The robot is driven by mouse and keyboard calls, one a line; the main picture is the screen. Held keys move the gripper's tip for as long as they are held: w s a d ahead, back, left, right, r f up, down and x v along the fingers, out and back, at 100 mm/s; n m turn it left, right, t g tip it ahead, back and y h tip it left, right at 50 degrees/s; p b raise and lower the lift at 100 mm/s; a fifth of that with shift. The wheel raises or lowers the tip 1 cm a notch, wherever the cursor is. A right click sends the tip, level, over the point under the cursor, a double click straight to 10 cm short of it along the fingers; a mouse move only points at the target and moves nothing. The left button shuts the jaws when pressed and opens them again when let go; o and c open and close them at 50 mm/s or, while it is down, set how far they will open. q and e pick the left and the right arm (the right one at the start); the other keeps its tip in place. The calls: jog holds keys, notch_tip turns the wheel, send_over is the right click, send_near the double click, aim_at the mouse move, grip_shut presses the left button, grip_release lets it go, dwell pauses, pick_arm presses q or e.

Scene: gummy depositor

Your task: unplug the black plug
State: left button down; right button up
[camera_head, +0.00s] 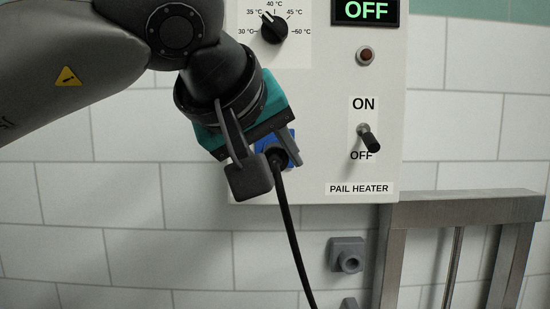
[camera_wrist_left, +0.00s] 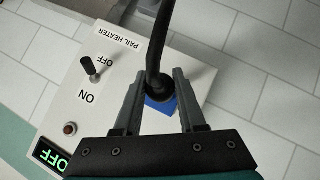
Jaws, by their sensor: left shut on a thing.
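The black plug (camera_head: 278,157) sits at the blue socket (camera_head: 264,150) low on the pail heater box, with its black cable (camera_head: 289,225) hanging down. My left gripper (camera_head: 283,158) is at the plug, its fingers on either side of it, shut on it. In the left wrist view the plug (camera_wrist_left: 158,88) lies between the two fingers (camera_wrist_left: 158,95), in front of the blue socket (camera_wrist_left: 161,107). Whether the plug is fully seated cannot be told. My right gripper is not in view.
The white control box (camera_head: 330,110) carries a dial (camera_head: 273,28), a green OFF display (camera_head: 365,11), a red-brown lamp (camera_head: 366,55) and a toggle switch (camera_head: 369,138). A metal frame (camera_head: 465,208) stands at the lower right. A grey wall fitting (camera_head: 346,255) is below the box.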

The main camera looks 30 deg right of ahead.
aim_at(277, 170)
pick_arm(q)
jog(key=shift+s+a+f+b, duration=0.1)
jog(key=shift+s+a+b, duration=0.5)
jog(key=shift+s, duration=0.3)
jog(key=shift+s+a+b, duration=0.5)
jog(key=shift+s+b, duration=0.05)
jog(key=shift+s, duration=0.35)
jog(key=shift+s+a, duration=0.25)
jog(key=shift+s, duration=0.2)
dwell(0.3)
